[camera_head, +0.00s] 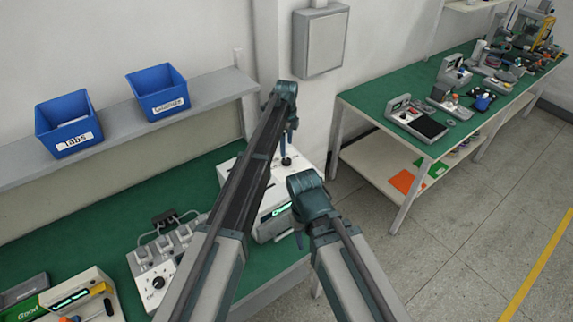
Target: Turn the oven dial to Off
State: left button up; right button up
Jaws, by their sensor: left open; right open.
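A white box-shaped unit (268,222) with a lit green display, seemingly the oven, stands at the right end of the green bench. My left arm hides much of it. A small black knob (286,161) shows on its top; its setting is too small to read. My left gripper (287,150) is open and points down just above this knob; I cannot tell whether it touches. My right gripper (299,240) is open, lower in the view, in front of the unit's right side, and holds nothing visible.
A white device with a black dial (158,282) and several switches stands left on the green bench (95,232). Two blue bins (66,143) (160,104) sit on a shelf above. A second bench (395,96) with several devices is at right. Open floor lies between.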

aim_at(286, 160)
pick_arm(q)
notch_tip(286, 160, down, 7)
jog(key=b, duration=0.6)
jog(key=shift+f, duration=0.1)
grip_shut()
